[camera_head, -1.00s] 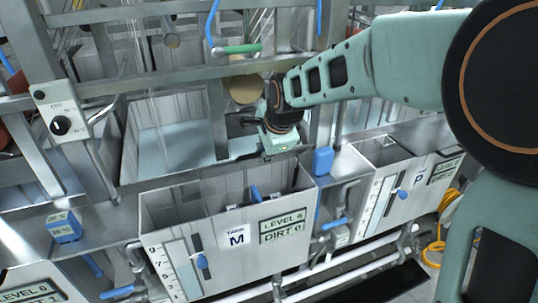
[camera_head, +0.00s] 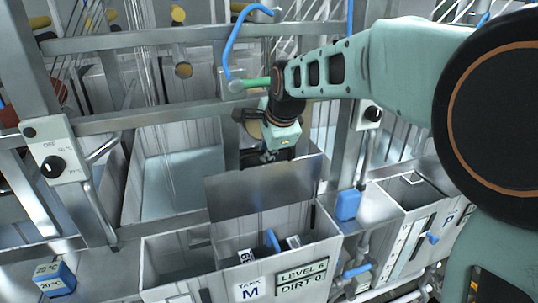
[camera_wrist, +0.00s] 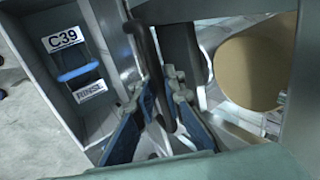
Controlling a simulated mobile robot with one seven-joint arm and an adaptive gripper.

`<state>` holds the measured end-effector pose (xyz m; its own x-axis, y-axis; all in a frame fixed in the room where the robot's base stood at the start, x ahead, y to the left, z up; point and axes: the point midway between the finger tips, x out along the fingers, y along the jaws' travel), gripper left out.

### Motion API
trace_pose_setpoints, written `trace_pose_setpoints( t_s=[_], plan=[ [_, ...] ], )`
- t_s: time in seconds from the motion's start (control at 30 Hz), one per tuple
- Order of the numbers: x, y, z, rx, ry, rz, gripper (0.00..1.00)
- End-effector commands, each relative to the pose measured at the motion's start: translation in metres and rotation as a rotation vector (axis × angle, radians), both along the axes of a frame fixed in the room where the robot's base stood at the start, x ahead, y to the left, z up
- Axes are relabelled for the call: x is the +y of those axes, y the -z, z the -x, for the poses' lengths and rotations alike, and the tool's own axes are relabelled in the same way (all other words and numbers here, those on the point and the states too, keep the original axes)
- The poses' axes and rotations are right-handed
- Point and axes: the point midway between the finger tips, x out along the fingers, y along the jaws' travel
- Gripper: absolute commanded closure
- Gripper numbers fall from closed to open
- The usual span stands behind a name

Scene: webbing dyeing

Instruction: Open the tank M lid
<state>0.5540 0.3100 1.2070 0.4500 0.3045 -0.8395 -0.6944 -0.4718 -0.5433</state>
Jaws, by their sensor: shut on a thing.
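Tank M (camera_head: 322,258) is the metal tank at the bottom centre of the head view, with its TANK M label (camera_head: 250,290) on the front. Its lid (camera_head: 262,192), a grey metal panel, stands tilted up above the back of the tank, and the inside shows. My gripper (camera_head: 268,157) is at the lid's upper edge. In the wrist view my gripper's fingers (camera_wrist: 158,92) are closed around a dark, thin part, seemingly the lid's handle or edge. The exact contact is partly hidden.
Inside the tank is a box with a C39 label (camera_wrist: 63,40) and a blue handle (camera_head: 272,240). A horizontal steel beam (camera_head: 130,122) runs behind the tank. Another tank (camera_head: 412,190) stands at right.

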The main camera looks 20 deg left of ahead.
Motion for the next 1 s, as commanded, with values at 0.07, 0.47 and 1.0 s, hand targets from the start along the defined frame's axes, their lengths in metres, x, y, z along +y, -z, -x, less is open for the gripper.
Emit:
trace_pose_setpoints(
  t_s=[0.07, 0.47, 1.0],
  plan=[
    [0.0014, -0.007, -0.0044, -0.015, 0.001, -0.006, 1.0],
    [0.0023, -0.0088, -0.006, -0.018, 0.0, -0.007, 1.0],
    [0.0018, -0.0042, -0.0035, -0.008, 0.001, -0.004, 0.73]
  ],
)
